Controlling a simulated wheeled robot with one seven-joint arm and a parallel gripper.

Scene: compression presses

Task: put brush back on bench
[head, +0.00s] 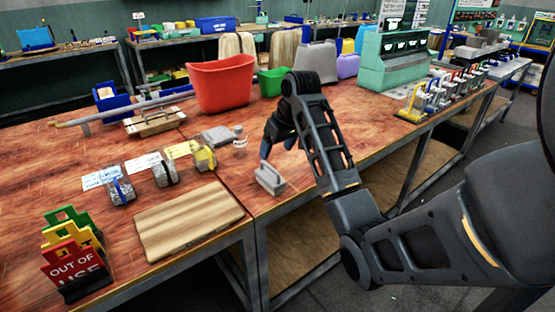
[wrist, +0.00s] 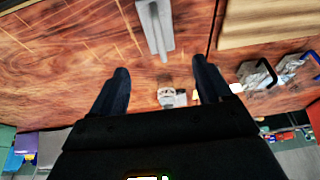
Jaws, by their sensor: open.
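A small grey block with a raised handle (head: 270,179), probably the brush, sits on the wooden bench (head: 325,150) near its front edge. It also shows at the top of the wrist view (wrist: 155,28), beyond my fingertips and apart from them. My gripper (head: 277,148) is open just behind and above it, fingers pointing down toward the bench. In the wrist view my gripper (wrist: 160,68) has its two dark fingers spread with nothing held between them. Bristles cannot be made out.
A small jar (head: 240,137) stands near my gripper. The bench right of my gripper is fairly clear.

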